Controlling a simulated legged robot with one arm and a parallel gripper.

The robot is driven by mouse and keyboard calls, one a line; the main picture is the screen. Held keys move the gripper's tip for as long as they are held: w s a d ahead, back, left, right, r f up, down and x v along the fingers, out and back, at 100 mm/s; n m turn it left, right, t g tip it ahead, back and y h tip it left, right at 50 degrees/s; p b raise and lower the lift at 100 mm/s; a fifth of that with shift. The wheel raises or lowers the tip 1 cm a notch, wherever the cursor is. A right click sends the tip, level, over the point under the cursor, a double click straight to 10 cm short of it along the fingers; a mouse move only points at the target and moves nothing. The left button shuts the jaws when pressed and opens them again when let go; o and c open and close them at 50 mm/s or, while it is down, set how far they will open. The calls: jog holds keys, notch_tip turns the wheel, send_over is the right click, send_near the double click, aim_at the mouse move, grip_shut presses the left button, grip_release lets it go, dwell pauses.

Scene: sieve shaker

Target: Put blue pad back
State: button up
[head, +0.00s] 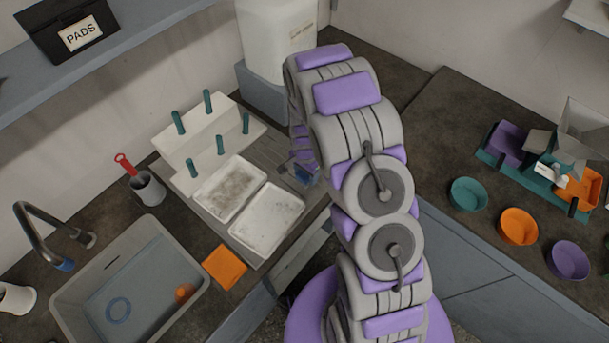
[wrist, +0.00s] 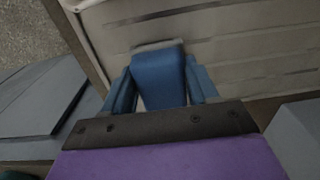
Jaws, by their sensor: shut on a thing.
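My gripper (wrist: 160,92) is shut on the blue pad (wrist: 158,75), which stands out between its two blue fingers in the wrist view. In the head view my gripper (head: 303,172) is partly hidden behind my arm, over the counter right of the white trays, and only a small bit of blue shows there. A dark box labelled PADS (head: 78,38) stands on the wall shelf at the upper left, far from my gripper. Its inside cannot be seen.
A rack with teal pegs (head: 210,140) and two white trays (head: 268,215) stand left of my gripper. An orange square (head: 225,267) lies beside the sink (head: 130,285). A white container (head: 275,40) stands behind. Coloured bowls (head: 518,227) and a teal-based device (head: 540,170) are at right.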

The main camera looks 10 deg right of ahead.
jog(key=shift+d+f, duration=0.4)
jog(key=shift+f, duration=0.25)
jog(key=shift+a, duration=0.15)
jog(key=o, duration=1)
jog(key=shift+a, duration=0.5)
jog(key=shift+d, duration=0.45)
jog(key=shift+r, duration=0.2)
notch_tip(320, 180, up, 11)
jog(key=shift+s+r+p, duration=0.1)
jog(key=shift+r+p, duration=0.05)
jog(key=shift+p, duration=0.7)
jog(key=s+r+n+g, duration=0.1)
jog(key=s+r+n, duration=0.4)
jog(key=s+r, duration=1.05)
jog(key=s+r+n, duration=0.2)
jog(key=s+r, duration=0.1)
jog(key=s, duration=0.3)
jog(key=s+r+n, duration=0.2)
jog(key=s+r, duration=0.1)
jog(key=s, duration=0.3)
jog(key=s+r+n+g, duration=0.1)
jog(key=s+r, duration=0.2)
jog(key=s, duration=0.3)
jog(key=shift+d+n, duration=0.25)
jog(key=shift+n, duration=0.15)
